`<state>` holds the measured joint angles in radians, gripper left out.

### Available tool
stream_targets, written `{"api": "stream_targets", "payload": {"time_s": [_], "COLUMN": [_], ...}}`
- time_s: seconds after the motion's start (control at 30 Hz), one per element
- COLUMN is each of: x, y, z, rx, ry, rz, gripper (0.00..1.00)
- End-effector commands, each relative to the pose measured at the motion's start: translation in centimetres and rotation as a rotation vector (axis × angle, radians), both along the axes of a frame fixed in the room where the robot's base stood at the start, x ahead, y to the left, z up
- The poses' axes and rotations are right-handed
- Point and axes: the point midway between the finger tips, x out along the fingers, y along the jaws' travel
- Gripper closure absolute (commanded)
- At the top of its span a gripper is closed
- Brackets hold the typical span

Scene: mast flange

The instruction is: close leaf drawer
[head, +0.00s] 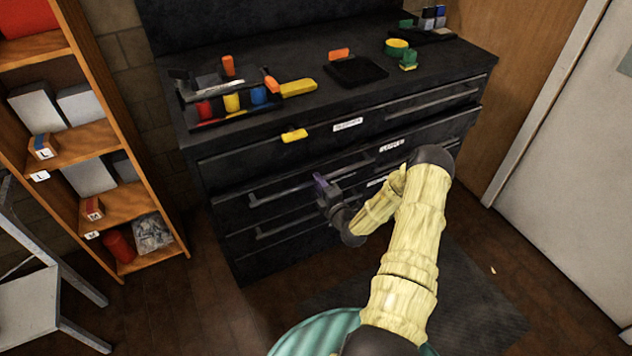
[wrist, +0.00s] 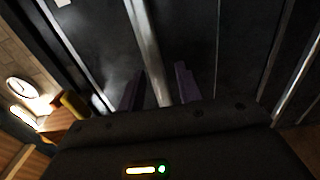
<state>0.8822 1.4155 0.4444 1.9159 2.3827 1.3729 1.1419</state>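The black cabinet (head: 225,215) has several stacked drawers with long bar handles and white labels. A drawer label (head: 391,145) on the second front looks like it starts with "LEA", but it is too small to read surely. My gripper (head: 322,184), with purple fingers, is at a drawer handle (head: 275,194) below the top drawer. In the wrist view the fingers (wrist: 159,88) stand apart, one on each side of the handle bar (wrist: 146,45), with dark gaps beside it. I cannot tell how far this drawer stands out. My arm hides part of the lower right fronts.
On the cabinet top are a tray of coloured pieces (head: 215,117), a black pad (head: 356,71) and a yellow tape roll (head: 397,46). A wooden shelf (head: 127,203) and chair (head: 30,315) stand left; a pale door (head: 575,180) is right.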

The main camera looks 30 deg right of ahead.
Motion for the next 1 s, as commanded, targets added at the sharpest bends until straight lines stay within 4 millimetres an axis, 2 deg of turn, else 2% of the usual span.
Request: {"api": "stream_targets", "payload": {"time_s": [0.1, 0.2, 0.47, 0.63, 0.67, 1.0], "x": [1.4, 2.0, 2.1, 2.1, 2.1, 2.6], "y": [0.0, 0.1, 0.3, 0.3, 0.3, 0.2], "z": [0.0, 0.0, 0.0, 0.0, 0.0, 0.1], "rx": [-0.002, 0.000, 0.000, 0.000, 0.000, 0.001], "ry": [-0.002, 0.000, 0.000, -0.001, -0.001, -0.002], "rz": [0.000, 0.000, 0.004, 0.004, 0.004, 0.000], "gripper": [0.65, 0.65, 0.65, 0.97, 1.00, 1.00]}}
